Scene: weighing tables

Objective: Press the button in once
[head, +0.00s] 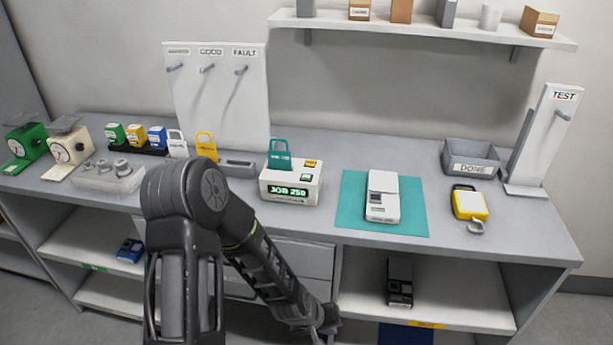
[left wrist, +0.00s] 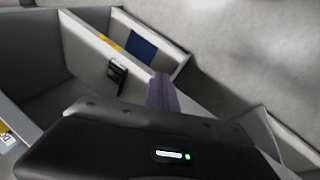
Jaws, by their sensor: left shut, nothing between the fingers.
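My right gripper is not in view.
A white device (head: 383,205) lies on a teal mat (head: 353,185). Dials and colored blocks stand at left. A black device (head: 399,283) sits on the lower shelf.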

